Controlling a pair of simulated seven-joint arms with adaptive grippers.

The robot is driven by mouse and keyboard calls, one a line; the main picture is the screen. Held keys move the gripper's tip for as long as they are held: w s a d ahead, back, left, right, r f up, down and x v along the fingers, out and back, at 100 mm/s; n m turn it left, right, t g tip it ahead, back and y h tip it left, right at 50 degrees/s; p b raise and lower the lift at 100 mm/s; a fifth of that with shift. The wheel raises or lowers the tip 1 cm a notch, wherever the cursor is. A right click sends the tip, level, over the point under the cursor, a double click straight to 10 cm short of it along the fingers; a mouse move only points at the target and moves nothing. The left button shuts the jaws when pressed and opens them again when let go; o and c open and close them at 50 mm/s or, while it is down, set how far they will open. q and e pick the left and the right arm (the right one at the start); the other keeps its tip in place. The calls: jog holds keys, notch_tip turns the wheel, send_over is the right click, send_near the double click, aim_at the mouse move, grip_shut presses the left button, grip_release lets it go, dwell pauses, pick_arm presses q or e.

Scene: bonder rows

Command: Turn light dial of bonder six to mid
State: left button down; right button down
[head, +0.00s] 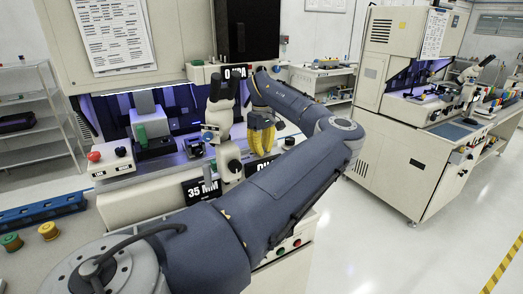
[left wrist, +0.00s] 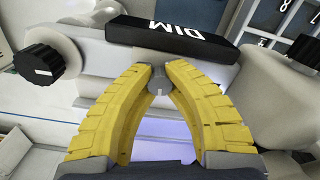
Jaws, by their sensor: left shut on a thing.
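My left arm reaches across the head view to the bonder. Its yellow-fingered left gripper (head: 262,148) points down at the bonder's front, by a partly hidden black label (head: 262,165). In the left wrist view the left gripper (left wrist: 159,75) has its fingertips on both sides of a small grey light dial (left wrist: 159,90), shut on it. A pale mark shows on the dial's face. A black label reading DIM (left wrist: 172,38) appears upside down beside it. The dial is hidden in the head view. My right gripper is not in view.
A white microscope (head: 222,120) stands just left of the gripper. A 35 MM label (head: 202,189) and a red button (head: 94,157) are on the bonder's front. Black knobs (left wrist: 38,64) flank the dial. Another bonder (head: 405,125) stands right, across clear floor.

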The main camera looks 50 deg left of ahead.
pick_arm(q)
jog(key=m, duration=0.4)
jog(key=shift+a+r, duration=0.1)
jog(key=shift+m, duration=2.5)
jog(key=shift+w+r, duration=0.1)
jog(key=c, duration=1.2)
grip_release()
jog(key=shift+o, duration=0.2)
notch_tip(320, 180, up, 12)
